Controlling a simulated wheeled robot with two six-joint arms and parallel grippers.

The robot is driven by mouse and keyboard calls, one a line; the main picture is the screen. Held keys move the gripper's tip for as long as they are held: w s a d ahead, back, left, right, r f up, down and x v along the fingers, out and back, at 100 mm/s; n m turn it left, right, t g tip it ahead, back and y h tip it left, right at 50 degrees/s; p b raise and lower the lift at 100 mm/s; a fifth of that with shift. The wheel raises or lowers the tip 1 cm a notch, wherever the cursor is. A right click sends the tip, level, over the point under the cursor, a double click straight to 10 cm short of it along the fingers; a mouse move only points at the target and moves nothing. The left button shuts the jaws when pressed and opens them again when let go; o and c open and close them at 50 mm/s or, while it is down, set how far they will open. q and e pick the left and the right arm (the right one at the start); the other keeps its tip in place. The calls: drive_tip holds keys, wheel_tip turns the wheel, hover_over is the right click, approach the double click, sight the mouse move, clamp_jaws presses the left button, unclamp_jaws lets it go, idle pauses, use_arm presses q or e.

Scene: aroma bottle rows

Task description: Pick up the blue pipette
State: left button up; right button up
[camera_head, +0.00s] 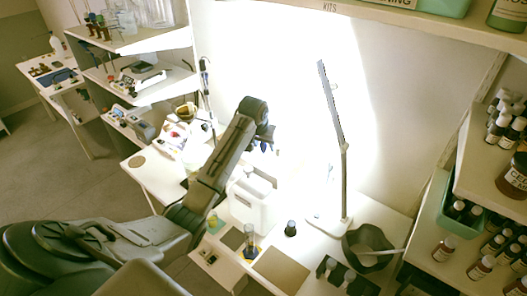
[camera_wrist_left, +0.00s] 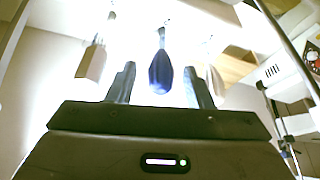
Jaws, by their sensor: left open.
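In the head view my left gripper (camera_head: 266,143) is over the back of the bench; the pipette cannot be made out there.
A desk lamp (camera_head: 344,180), a dark bowl (camera_head: 368,246) and a small dark bottle (camera_head: 291,229) stand to the right. A brown mat (camera_head: 282,271) lies bare at the front. Bottle shelves line the right side.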

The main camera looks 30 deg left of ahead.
use_arm(q)
drive_tip(key=shift+x, duration=0.9)
drive_tip(key=shift+s, duration=0.1)
drive_tip(key=c, duration=0.7)
drive_tip(key=shift+r, duration=0.15)
drive_tip(key=shift+r+b, duration=0.3)
drive_tip(key=shift+r, duration=0.05)
wheel_tip(320, 180, up, 8)
drive_tip(key=b, duration=0.3)
drive_tip(key=shift+r+b, duration=0.25)
drive_tip(key=shift+b, duration=0.1)
drive_tip(key=shift+r, duration=0.35)
drive_tip(key=shift+f, duration=0.1)
